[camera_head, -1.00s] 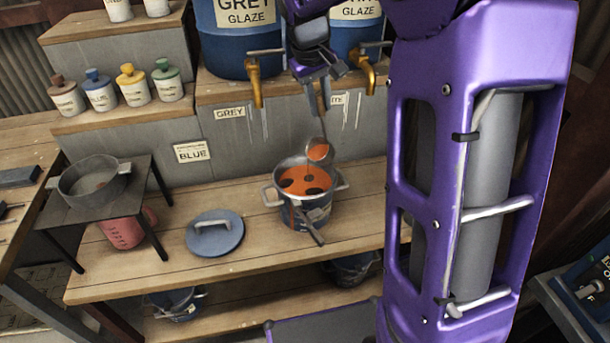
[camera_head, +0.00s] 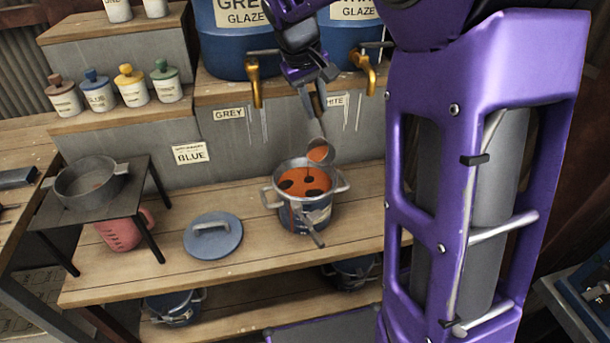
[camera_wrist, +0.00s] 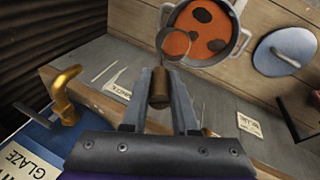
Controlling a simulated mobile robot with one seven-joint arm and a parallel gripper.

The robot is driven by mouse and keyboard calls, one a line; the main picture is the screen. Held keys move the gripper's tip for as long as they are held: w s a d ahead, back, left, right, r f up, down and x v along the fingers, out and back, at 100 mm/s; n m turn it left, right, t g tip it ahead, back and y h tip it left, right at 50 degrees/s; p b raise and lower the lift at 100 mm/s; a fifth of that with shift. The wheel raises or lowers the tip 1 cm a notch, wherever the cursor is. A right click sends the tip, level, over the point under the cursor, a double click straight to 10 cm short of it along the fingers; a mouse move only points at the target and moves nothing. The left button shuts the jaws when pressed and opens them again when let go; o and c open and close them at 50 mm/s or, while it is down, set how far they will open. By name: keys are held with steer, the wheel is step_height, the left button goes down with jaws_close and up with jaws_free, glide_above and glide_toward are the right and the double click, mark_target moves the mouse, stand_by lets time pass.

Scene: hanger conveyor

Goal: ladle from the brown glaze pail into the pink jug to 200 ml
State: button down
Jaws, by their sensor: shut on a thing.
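My gripper (camera_head: 316,82) is shut on the handle of a ladle (camera_head: 321,151); in the wrist view the brown handle end (camera_wrist: 159,86) sits between the fingers. The ladle's bowl holds orange-brown glaze and hangs just above the back right rim of the open pail (camera_head: 318,216). The pail has two side handles and holds orange-brown glaze with dark patches; it also shows in the wrist view (camera_wrist: 240,42). The pink jug (camera_head: 120,233) stands on the bench, partly under a small dark stand, so its inside is hidden.
A grey pan (camera_head: 90,184) sits on the dark stand (camera_head: 60,212). A blue lid (camera_head: 213,237) lies between the stand and the pail. A utensil leans against the pail's front. Blue barrels with brass taps (camera_head: 252,80) stand behind, and small jars (camera_head: 131,85) are on the left step.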

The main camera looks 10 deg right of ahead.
steer(key=shift+s+a+f+t+h+b, duration=0.15)
steer(key=shift+s+a+h+b, duration=0.15)
steer(key=shift+b, duration=0.35)
steer(key=shift+s+a+r+t+h+b, duration=0.1)
steer(key=shift+a+t+h+b, duration=0.1)
steer(key=shift+a+b, duration=0.35)
steer(key=shift+f, duration=0.15)
stand_by(0.9)
steer(key=shift+s+a+f+h+b, duration=0.2)
steer(key=shift+s+a+h+b, duration=0.05)
steer(key=shift+a+h+b, duration=0.3)
steer(key=shift+s+a+t, duration=0.1)
steer(key=shift+a+t, duration=0.05)
steer(key=shift+t, duration=0.1)
stand_by(0.5)
steer(key=shift+s+a+f+h, duration=0.3)
steer(key=shift+a+h, duration=0.15)
steer(key=shift+a, duration=0.1)
steer(key=shift+a+f, duration=0.1)
stand_by(1.0)
steer(key=shift+s+a+f+t+h, duration=0.25)
steer(key=shift+a+f+t+h, duration=0.1)
steer(key=shift+a+t+h, duration=0.2)
stand_by(0.5)
